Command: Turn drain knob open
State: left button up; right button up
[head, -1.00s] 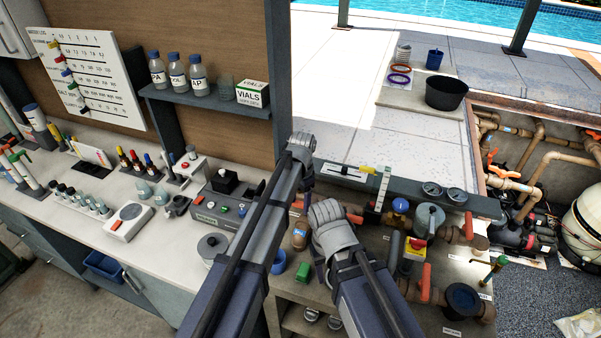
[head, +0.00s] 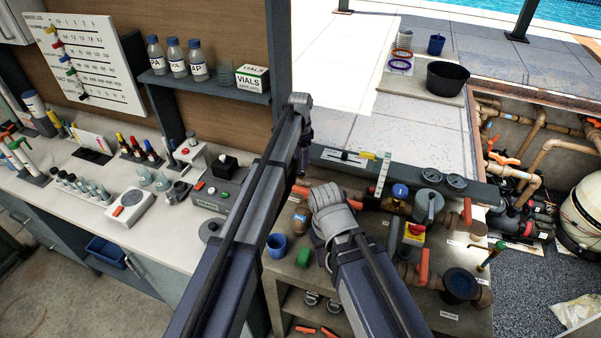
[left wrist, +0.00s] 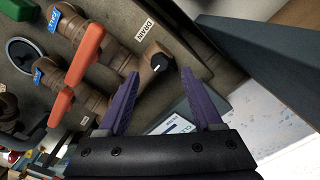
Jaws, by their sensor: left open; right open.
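The drain knob (left wrist: 159,63) is small, round and black with a white mark, on a brown pipe stub beside a white DRAIN label (left wrist: 145,29). My left gripper (left wrist: 161,74) is open, with its purple fingers on either side of the knob's near edge. I cannot tell whether they touch it. In the head view the left gripper (head: 305,142) hangs below its wrist at the back of the pipe bench, and I cannot make out the knob there. My right gripper (head: 322,257) is lower and mostly hidden below its grey wrist.
Orange-handled valves (left wrist: 85,52) with blue tags sit left of the knob, and a dark post (left wrist: 238,50) is close on the right.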

aim_at(300, 171)
pick_arm(q)
notch_tip(300, 171, down, 5)
jog(key=b, duration=0.3)
jog(key=shift+r+b, duration=0.2)
jog(key=shift+b, duration=0.15)
grip_shut()
